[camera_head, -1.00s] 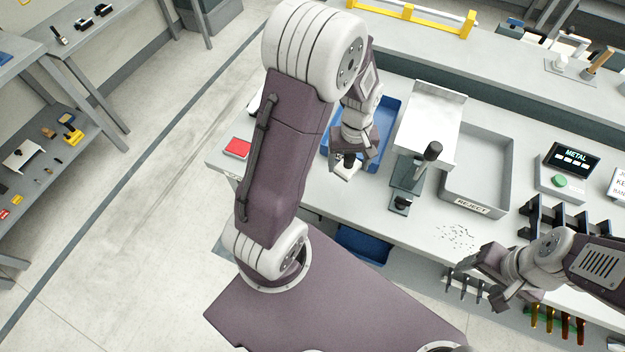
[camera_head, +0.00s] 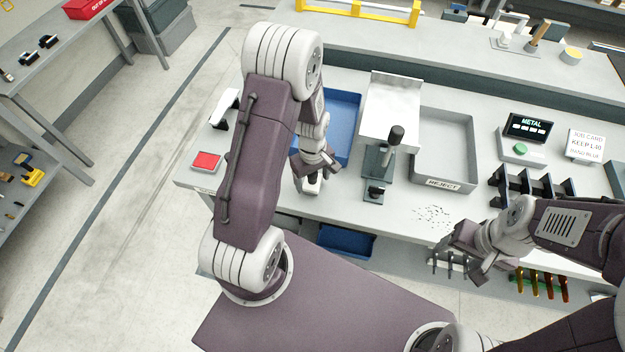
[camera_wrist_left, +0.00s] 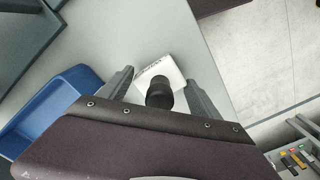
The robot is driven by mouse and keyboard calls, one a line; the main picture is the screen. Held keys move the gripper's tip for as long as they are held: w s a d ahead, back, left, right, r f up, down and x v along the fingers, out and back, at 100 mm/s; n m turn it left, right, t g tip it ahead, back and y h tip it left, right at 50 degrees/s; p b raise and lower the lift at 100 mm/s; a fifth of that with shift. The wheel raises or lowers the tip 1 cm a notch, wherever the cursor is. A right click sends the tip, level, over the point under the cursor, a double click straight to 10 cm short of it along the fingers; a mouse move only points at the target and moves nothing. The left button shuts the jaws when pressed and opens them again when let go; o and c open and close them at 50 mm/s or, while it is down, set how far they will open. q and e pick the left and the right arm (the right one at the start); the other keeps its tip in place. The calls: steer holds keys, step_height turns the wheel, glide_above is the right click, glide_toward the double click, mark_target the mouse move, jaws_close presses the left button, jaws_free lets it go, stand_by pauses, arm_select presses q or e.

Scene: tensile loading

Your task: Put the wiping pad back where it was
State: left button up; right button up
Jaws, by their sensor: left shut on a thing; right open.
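The wiping pad (camera_head: 311,187) is a white block with a black knob, close to the bench's front edge, left of the small press. My left gripper (camera_head: 314,170) is shut on it from above. In the left wrist view the white pad (camera_wrist_left: 152,72) shows faint lettering, and its black knob (camera_wrist_left: 160,93) sits between the two fingers (camera_wrist_left: 161,92). I cannot tell whether the pad touches the bench. My right gripper (camera_head: 468,255) is open and empty, in front of the bench at the right.
A blue tray (camera_head: 351,103) lies behind the pad. A dark press (camera_head: 376,165) stands to its right, with the grey reject bin (camera_head: 471,128) beyond. A red pad (camera_head: 207,160) lies at the left. Dark specks (camera_head: 433,215) are scattered on the bench front.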

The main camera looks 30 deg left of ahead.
arm_select(q)
steer(key=shift+w+a+f, duration=0.1)
steer(key=shift+f, duration=0.35)
steer(key=shift+f, duration=0.15)
steer(key=o, duration=1.3)
